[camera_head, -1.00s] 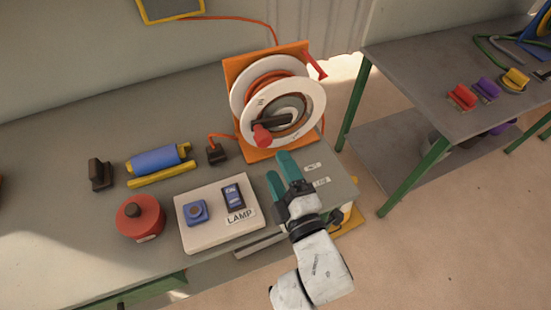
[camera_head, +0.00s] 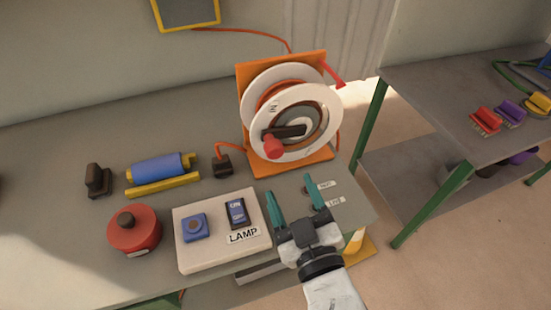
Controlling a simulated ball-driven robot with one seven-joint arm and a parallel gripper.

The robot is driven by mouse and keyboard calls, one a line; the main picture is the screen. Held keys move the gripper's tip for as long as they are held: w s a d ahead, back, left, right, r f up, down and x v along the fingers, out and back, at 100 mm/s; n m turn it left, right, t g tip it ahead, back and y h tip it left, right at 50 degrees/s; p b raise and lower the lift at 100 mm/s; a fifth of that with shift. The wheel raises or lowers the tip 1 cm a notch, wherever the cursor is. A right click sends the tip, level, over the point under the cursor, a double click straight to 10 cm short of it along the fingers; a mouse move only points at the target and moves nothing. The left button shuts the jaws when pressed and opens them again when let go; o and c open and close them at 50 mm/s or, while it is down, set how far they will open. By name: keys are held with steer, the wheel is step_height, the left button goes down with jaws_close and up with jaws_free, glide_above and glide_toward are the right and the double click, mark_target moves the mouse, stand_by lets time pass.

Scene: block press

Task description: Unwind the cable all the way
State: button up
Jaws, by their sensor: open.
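The cable reel (camera_head: 318,121) has white discs on an orange stand (camera_head: 285,168) and stands upright on the bench. Orange cable (camera_head: 270,90) shows wound between its discs. A dark crank with a red knob (camera_head: 273,146) is on its front face, the knob at lower left. The cable's end runs left from the reel to a black plug (camera_head: 223,166) on the bench. My gripper (camera_head: 292,201) has two teal fingers spread apart with nothing between them. It is in front of the reel, below the knob in the picture and apart from it.
A white panel (camera_head: 186,257) with blue switches and a LAMP label lies left of my gripper. A red round object (camera_head: 134,235), a blue roller (camera_head: 158,167) and a dark block (camera_head: 97,180) are further left. A second table (camera_head: 425,110) stands right, with floor between.

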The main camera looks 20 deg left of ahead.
mark_target(276, 155)
steer(key=x, duration=1)
steer(key=shift+w+a+p, duration=0.15)
steer(key=shift+w+p, duration=0.15)
steer(key=shift+p, duration=0.05)
steer(key=shift+c, duration=0.2)
jaws_close()
